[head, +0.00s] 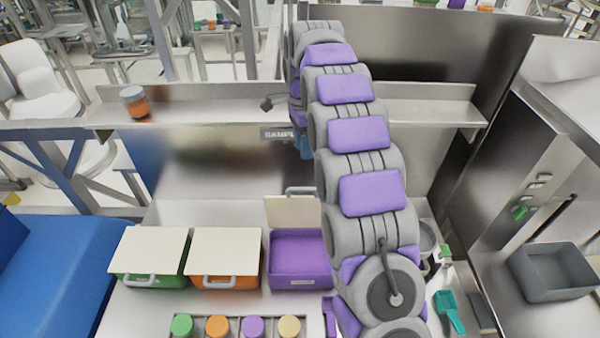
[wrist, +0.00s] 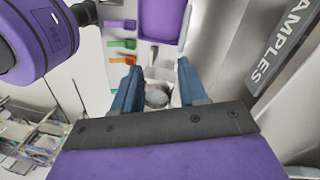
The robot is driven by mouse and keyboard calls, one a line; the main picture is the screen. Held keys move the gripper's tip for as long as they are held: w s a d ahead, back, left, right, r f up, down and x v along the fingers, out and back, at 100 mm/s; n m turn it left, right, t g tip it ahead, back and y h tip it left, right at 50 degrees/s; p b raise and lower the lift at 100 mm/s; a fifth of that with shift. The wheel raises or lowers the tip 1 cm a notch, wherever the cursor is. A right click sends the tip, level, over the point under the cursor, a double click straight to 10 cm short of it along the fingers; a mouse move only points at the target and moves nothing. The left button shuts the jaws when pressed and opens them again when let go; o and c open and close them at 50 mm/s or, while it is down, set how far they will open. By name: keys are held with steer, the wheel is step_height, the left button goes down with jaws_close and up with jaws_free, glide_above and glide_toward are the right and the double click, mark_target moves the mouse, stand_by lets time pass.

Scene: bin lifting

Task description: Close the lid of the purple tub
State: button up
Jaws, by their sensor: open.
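The purple tub (head: 298,262) stands on the steel counter in the head view. Its cream lid (head: 287,211) is raised at the tub's back edge, with a grey handle on top; my arm hides the right part of both. The tub's inside looks empty. A purple container at the top of the wrist view (wrist: 163,20) looks like this tub. My gripper (wrist: 157,66) is open, with two blue fingers apart and nothing between them. In the head view it is mostly hidden behind my arm, near the sample sign, behind and above the tub.
A green tub (head: 148,278) and an orange tub (head: 226,282) with closed cream lids stand left of the purple tub. Several coloured-lid jars (head: 217,326) sit in front. A shelf (head: 220,117) with a jar (head: 135,102) runs behind. A grey bin (head: 552,272) is at right.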

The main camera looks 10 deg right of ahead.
steer(key=w+d+m+p, duration=0.2)
steer(key=w+m, duration=0.1)
steer(key=w, duration=0.1)
steer(key=f+b, duration=0.3)
steer(key=f, duration=0.2)
steer(key=f+b, duration=0.3)
steer(key=f, duration=0.3)
steer(key=s+f+b, duration=0.1)
steer(key=f+b, duration=0.2)
steer(key=f, duration=0.2)
steer(key=shift+a+f, duration=0.15)
steer(key=shift+f, duration=0.1)
steer(key=shift+s+a+f, duration=0.15)
steer(key=shift+f, duration=0.3)
steer(key=shift+a, duration=0.25)
steer(key=shift+c, duration=0.2)
steer(key=shift+d, duration=0.2)
jaws_close()
